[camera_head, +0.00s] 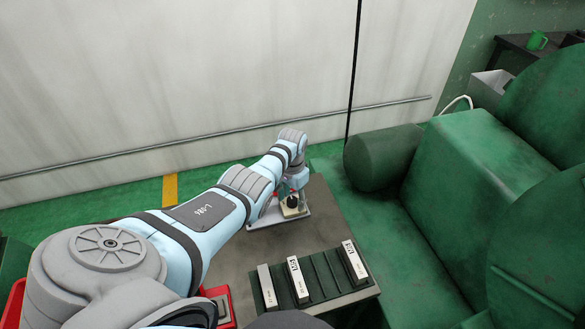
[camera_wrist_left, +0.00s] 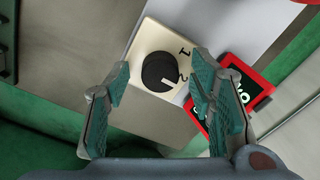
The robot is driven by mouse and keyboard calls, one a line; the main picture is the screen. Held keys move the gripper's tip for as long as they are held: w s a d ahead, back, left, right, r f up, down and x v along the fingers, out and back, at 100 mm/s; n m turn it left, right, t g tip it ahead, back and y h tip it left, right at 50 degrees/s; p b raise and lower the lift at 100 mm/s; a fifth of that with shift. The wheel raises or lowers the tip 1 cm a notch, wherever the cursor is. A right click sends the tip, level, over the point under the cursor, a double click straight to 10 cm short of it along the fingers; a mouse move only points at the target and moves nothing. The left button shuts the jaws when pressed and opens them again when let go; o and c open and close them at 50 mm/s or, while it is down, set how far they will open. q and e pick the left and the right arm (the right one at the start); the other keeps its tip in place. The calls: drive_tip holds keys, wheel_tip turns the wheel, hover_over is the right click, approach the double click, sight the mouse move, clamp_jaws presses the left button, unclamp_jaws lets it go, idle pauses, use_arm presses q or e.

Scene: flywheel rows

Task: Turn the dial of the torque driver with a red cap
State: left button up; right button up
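A cream box (camera_wrist_left: 146,48) carries a round black dial (camera_wrist_left: 157,66). The marks 1 and 2 are printed on its face, and the dial's white line points to the lower right, near the 2. In the head view the black dial (camera_head: 292,202) shows on the small device at the table's far end. My left gripper (camera_wrist_left: 160,70) is open, with one green-padded finger on each side of the dial; I cannot tell whether they touch it. In the head view my left gripper (camera_head: 296,181) is above the device, partly hidden. A red cap cannot be made out clearly. My right gripper is not in view.
Red-framed signs (camera_wrist_left: 248,84) lie beside the box. A green rack (camera_head: 325,275) with several white-labelled blocks stands nearer on the table (camera_head: 232,255). A large green machine (camera_head: 465,185) is to the right, and a pale wall (camera_head: 150,80) with a rail lies behind.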

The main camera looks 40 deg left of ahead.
sight(292, 200)
use_arm(q)
wheel_tip(292, 200, up, 12)
idle(0.5)
idle(0.3)
